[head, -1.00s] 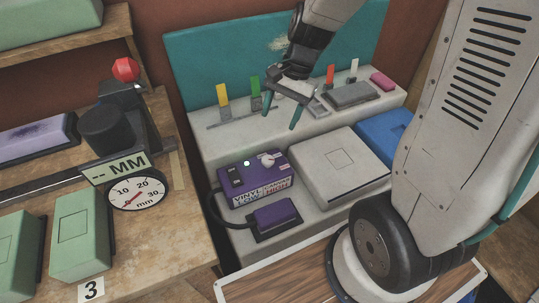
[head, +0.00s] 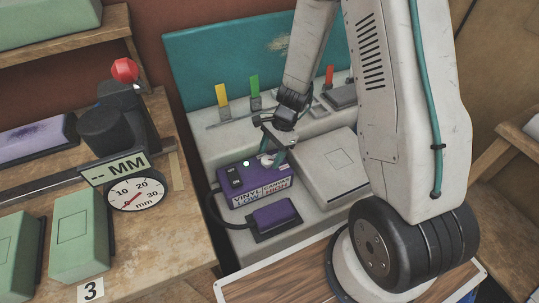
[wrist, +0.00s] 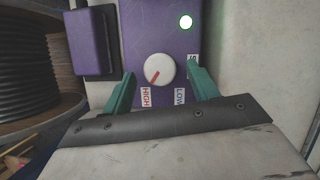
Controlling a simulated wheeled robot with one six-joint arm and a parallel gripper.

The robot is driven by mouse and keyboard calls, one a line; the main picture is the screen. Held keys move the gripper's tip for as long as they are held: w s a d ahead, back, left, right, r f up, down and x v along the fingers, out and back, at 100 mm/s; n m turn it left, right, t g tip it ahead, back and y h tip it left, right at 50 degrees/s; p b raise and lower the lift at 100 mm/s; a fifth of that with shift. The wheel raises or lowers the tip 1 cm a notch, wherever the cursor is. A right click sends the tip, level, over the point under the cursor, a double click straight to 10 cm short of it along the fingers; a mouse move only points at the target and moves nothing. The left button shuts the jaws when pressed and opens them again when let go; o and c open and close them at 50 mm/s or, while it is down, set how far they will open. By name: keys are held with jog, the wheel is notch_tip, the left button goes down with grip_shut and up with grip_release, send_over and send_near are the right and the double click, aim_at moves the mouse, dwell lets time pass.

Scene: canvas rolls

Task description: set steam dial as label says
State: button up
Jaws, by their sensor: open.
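The purple steam box (head: 238,180) stands on the bench with a white dial (head: 265,160) on top. Its front label (head: 262,192) reads VINYL and apparently CANVAS, with LOW and HIGH below. In the wrist view the dial (wrist: 159,70) has a red mark pointing down-left, toward the HIGH tag (wrist: 146,97). The LOW tag (wrist: 179,97) is down-right of it, and a part-hidden tag is at the right finger. My gripper (wrist: 163,78) is open, its teal fingers on either side of the dial, apart from it. It is over the dial in the head view (head: 275,157).
A lit lamp (wrist: 186,22) is on the box. A purple pad (head: 275,217) is in front, joined by a dark hose. A pale box (head: 330,165) stands close on the right. Coloured tabs stand along the ledge behind. A gauge (head: 136,192) is on the left bench.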

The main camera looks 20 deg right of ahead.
jog(key=shift+a+f, duration=0.15)
jog(key=shift+f, duration=0.3)
jog(key=c, duration=1)
jog(key=shift+n, duration=0.5)
jog(key=o, duration=1)
